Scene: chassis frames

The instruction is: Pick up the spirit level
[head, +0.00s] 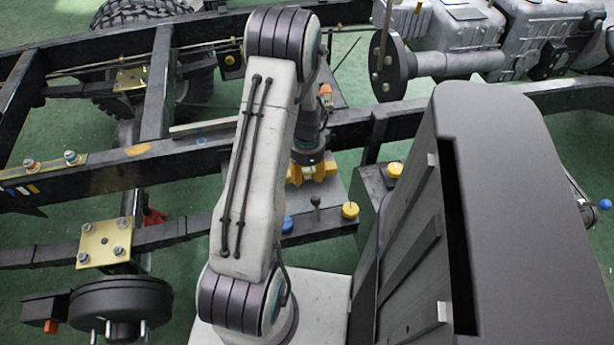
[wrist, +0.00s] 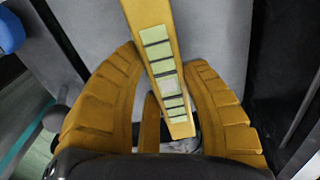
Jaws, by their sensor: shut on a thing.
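The spirit level (wrist: 160,60) is a yellow-orange bar with a row of pale green panels. In the wrist view it runs from the top edge down between the two ribbed yellow fingers of my gripper (wrist: 163,62). My gripper is shut on it. In the head view my gripper (head: 312,172) points down over a grey plate beside the dark chassis rail, partly behind my arm. I cannot make out the level apart from the yellow fingers there.
Dark chassis rails (head: 105,185) cross the view. Yellow-capped fittings (head: 350,210) and a blue knob (head: 287,224) stand near my gripper. A grey engine (head: 480,40) is at the back right. Green floor (head: 185,235) shows between the parts.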

